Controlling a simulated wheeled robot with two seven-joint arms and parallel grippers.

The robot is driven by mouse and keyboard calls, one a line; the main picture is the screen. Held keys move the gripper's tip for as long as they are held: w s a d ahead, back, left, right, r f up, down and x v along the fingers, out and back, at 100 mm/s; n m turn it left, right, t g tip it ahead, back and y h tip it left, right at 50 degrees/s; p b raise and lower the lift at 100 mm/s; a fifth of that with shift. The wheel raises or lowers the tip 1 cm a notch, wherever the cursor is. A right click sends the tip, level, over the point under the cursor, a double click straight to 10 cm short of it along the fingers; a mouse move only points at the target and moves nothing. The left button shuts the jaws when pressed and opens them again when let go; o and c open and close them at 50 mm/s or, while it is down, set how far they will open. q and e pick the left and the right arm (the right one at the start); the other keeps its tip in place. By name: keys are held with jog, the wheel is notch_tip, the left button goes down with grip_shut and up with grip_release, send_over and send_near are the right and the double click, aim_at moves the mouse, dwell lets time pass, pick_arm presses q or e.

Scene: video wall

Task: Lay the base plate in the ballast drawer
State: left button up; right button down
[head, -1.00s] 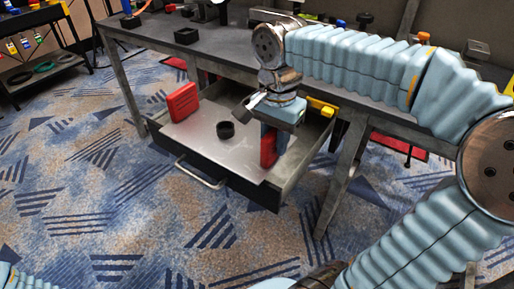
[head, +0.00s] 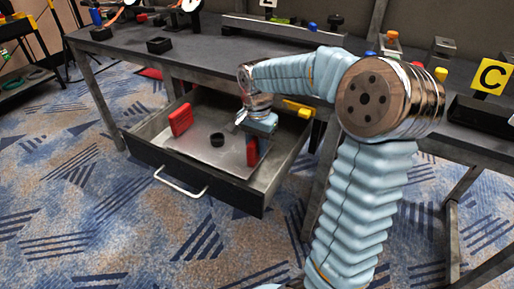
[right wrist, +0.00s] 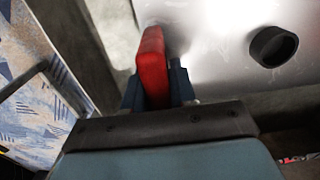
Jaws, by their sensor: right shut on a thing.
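The base plate (head: 200,153) is a flat silver plate with a black ring (head: 217,139) in its middle and a red grip at each end. It lies level inside the walls of the open ballast drawer (head: 235,190); I cannot tell whether it touches the floor. The left red grip (head: 181,119) is free. My right gripper (head: 254,139) comes down from above, shut on the right red grip (head: 252,153). In the right wrist view this grip (right wrist: 152,62) stands between the fingers, with the plate (right wrist: 215,30) beyond. My left gripper is out of view.
The drawer hangs open under a dark workbench (head: 215,50), its pull handle (head: 180,185) facing the carpet. A yellow piece (head: 298,109) sits at the drawer's back right. Small black boxes (head: 160,45) and a yellow C sign (head: 490,76) are up on the bench. The carpet in front is clear.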

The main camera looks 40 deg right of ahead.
jog(key=shift+f, duration=0.35)
jog(key=shift+f, duration=0.15)
jog(key=c, duration=0.9)
grip_release()
jog(key=shift+r, duration=0.6)
notch_tip(320, 180, up, 11)
jog(key=shift+r+p, duration=0.1)
jog(key=shift+p, duration=0.85)
